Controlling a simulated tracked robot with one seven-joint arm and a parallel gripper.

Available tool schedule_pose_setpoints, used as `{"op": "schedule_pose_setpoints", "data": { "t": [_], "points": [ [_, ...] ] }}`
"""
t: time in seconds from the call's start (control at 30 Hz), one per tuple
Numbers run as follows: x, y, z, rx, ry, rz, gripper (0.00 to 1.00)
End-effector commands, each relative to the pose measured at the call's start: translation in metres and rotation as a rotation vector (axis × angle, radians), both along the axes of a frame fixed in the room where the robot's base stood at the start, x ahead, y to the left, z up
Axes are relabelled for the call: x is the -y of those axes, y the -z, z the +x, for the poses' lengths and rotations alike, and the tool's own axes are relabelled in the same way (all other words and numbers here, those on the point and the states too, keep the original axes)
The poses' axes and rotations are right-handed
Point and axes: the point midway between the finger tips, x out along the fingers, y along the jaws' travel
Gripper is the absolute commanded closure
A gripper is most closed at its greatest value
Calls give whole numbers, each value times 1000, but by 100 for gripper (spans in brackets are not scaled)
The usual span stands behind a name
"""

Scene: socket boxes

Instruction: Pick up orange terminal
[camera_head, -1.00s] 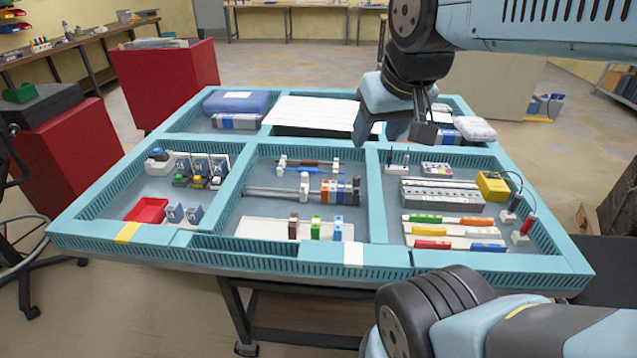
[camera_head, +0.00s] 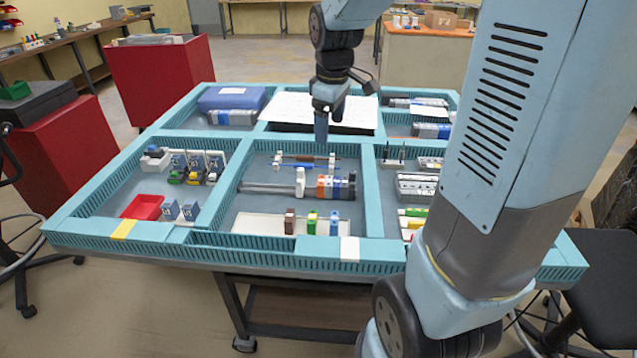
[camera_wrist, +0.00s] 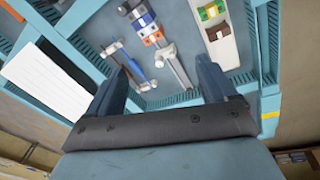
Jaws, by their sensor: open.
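The orange terminal (camera_head: 321,187) sits on a metal rail (camera_head: 270,188) in the middle compartment, between a white block and blue and grey terminals. In the wrist view the orange terminal (camera_wrist: 152,38) is near the top centre, beyond the fingertips. My gripper (camera_head: 328,128) is above the back of the middle compartment, behind and above the rail. In the wrist view my gripper (camera_wrist: 160,80) has its two fingers wide apart with nothing between them in its grasp. The rail and a blue-handled tool show below the gap.
Slim tools (camera_head: 305,163) lie on holders between the gripper and the rail. A white tray (camera_head: 262,224) with brown, green and blue terminals is in front. A white sheet (camera_head: 290,107) lies behind. Blue divider walls (camera_head: 373,200) bound the compartment.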

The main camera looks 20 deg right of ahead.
Motion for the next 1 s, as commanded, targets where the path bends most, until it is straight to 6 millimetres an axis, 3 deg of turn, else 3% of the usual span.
{"op": "schedule_pose_setpoints", "data": {
  "t": [0.2, 0.4, 0.67, 1.0],
  "points": [
    [1, 45, 41, -86, -187, -11, 15],
    [2, 74, 62, -133, -305, -8, 15],
    [2, 96, 70, -150, -354, -6, 15],
    [1, 152, 69, -152, -352, -6, 15]
  ]
}}
